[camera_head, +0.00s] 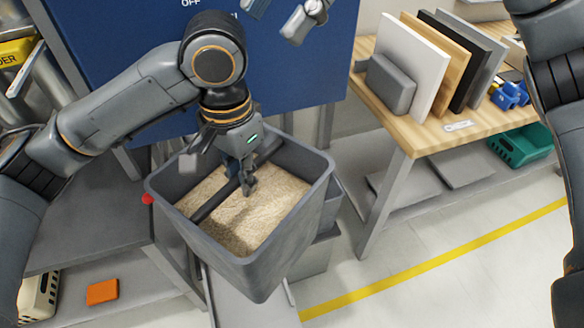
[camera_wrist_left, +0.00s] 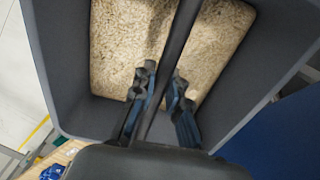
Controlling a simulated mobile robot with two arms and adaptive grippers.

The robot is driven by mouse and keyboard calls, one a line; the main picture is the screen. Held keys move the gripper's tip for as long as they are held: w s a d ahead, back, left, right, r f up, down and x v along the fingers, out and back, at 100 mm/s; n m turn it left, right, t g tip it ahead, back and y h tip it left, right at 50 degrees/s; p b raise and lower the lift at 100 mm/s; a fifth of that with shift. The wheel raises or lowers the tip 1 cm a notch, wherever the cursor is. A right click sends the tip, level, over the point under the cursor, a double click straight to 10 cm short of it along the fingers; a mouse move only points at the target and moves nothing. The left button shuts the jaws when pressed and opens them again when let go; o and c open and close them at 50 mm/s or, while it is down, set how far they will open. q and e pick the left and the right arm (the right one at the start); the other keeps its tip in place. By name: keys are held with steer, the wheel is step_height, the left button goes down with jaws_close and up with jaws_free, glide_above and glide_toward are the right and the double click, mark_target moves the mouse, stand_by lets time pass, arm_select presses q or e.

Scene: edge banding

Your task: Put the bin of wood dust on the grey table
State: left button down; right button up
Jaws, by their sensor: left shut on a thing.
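The grey bin (camera_head: 245,265) holds pale wood dust (camera_head: 270,205) and has a dark bar handle across its top. My left gripper (camera_head: 245,180) is over the bin's middle and shut on that bar. In the left wrist view, its two fingers (camera_wrist_left: 157,95) straddle the bar above the dust. The bin looks held up, beside the right end of the grey table (camera_head: 85,225); its underside is hidden. My right gripper (camera_head: 278,18) is at the top edge, partly cut off, with its fingers apart and nothing seen between them.
A blue machine panel (camera_head: 310,85) stands behind the bin. A wooden table (camera_head: 455,135) with boards is at the right, a green crate (camera_head: 522,146) on its lower shelf. An orange block (camera_head: 102,292) lies under the grey table. The grey table's visible top is clear beside my left arm.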

arm_select(q)
steer(key=shift+s+a+r, duration=0.1)
steer(key=shift+a+r, duration=0.05)
arm_select(e)
step_height(320, 180, down, 13)
steer(key=s+a+t+h, duration=0.1)
steer(key=s+t+h, duration=0.15)
steer(key=h, duration=0.35)
steer(key=t+h, duration=0.2)
glide_toward(292, 224)
steer(key=f, duration=1.2)
steer(key=shift+w+d, duration=0.1)
steer(key=shift+w, duration=0.3)
jaws_close()
